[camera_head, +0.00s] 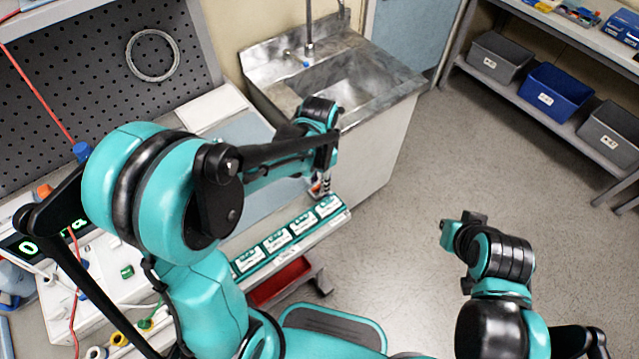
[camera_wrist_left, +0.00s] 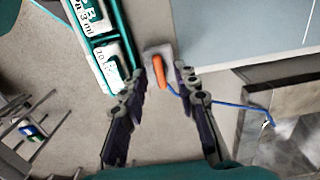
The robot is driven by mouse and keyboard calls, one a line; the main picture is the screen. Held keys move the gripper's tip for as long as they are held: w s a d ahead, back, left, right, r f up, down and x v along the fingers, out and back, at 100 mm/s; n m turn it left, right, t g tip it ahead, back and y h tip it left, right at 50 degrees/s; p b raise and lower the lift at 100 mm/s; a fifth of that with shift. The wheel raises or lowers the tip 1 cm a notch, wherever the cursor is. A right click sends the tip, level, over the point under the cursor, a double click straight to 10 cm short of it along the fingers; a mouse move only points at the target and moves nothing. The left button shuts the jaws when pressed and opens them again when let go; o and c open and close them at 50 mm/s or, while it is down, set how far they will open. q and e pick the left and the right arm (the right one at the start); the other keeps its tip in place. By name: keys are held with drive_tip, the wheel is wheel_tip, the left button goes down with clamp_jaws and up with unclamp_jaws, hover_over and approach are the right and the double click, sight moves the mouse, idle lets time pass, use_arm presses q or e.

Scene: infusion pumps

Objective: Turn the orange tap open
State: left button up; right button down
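The orange tap (camera_wrist_left: 160,73) shows in the left wrist view as a small orange lever on a pale grey block, with a blue tube running off to the right. My left gripper (camera_wrist_left: 161,76) is open, one finger on each side of the tap, with visible gaps; whether its tips are level with the tap I cannot tell. In the head view the left gripper (camera_head: 321,186) points down at the far end of the bench, beside the labelled teal tray, and mostly hides the tap. My right gripper (camera_head: 458,231) is over open floor, its fingers not clear.
The teal tray (camera_head: 262,259) of labelled packs lies close beside the left gripper. A metal sink (camera_head: 283,98) stands beyond it. A red bin (camera_head: 280,281) sits below the bench edge. Shelves with grey and blue bins (camera_head: 552,94) stand at the right; the floor between is clear.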

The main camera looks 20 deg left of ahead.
use_arm(q)
drive_tip(key=shift+f, duration=0.3)
clamp_jaws()
drive_tip(key=shift+n, duration=0.3)
drive_tip(key=n, duration=0.4)
drive_tip(key=shift+n, duration=2.7)
